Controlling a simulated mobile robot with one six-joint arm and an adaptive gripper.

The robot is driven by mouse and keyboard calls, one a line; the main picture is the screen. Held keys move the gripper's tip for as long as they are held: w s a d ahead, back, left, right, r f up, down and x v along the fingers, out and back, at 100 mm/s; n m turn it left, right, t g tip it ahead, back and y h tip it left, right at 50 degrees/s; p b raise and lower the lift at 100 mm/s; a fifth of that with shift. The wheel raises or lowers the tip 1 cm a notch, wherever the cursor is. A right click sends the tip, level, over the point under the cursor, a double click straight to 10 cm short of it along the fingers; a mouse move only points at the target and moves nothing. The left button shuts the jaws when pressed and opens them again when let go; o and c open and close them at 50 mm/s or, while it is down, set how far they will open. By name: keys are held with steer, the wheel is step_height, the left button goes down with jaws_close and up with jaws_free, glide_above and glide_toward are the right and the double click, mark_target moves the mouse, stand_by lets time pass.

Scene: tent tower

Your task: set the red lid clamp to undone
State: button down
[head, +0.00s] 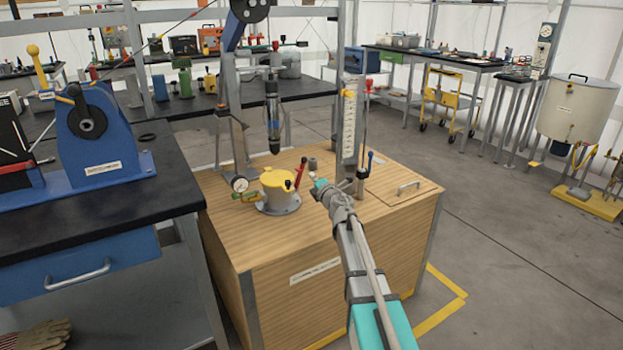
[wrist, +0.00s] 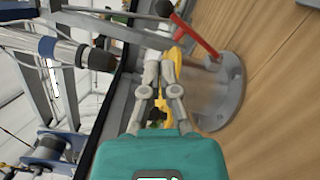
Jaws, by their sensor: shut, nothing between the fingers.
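The red lid clamp (head: 300,173) is a red lever that stands steeply up at the right side of the yellow-lidded pot (head: 277,182). In the wrist view the red clamp lever (wrist: 197,36) ends in a black knob and rises from beside the pot's grey round flange (wrist: 232,92). My gripper (head: 313,178) is to the right of the clamp in the head view, apart from it. In the wrist view my gripper (wrist: 160,62) has its fingers together and empty, with the yellow lid partly hidden behind them.
The pot stands on a wooden cabinet (head: 225,222). A pressure gauge (head: 240,184) is left of the pot, and a hanging cylinder tool (head: 273,115) is above and behind. A post with a scale (head: 349,125) and a blue-topped lever (head: 370,160) stand right. A hatch (head: 405,188) lies beyond.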

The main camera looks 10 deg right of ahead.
steer(key=s+d+f+m+g+h, duration=0.3)
steer(key=s+f+m+g+h, duration=0.15)
steer(key=s+m, duration=0.45)
steer(key=s+d+f+m+g+h, duration=0.35)
steer(key=s+f+m+h, duration=0.2)
steer(key=m, duration=0.45)
steer(key=s+a+f+m+g+y, duration=0.2)
steer(key=s+a+f+g, duration=0.1)
steer(key=s, duration=0.4)
steer(key=s+a+f+m+g+y, duration=0.1)
steer(key=s+a+f+g+y, duration=0.1)
steer(key=s, duration=0.6)
steer(key=s+a+f+m+g+y, duration=0.2)
steer(key=s+a+f+g, duration=0.2)
steer(key=s, duration=0.4)
steer(key=shift+a+f+m+g, duration=0.15)
steer(key=shift+a+m+g, duration=0.25)
steer(key=shift+a, duration=0.75)
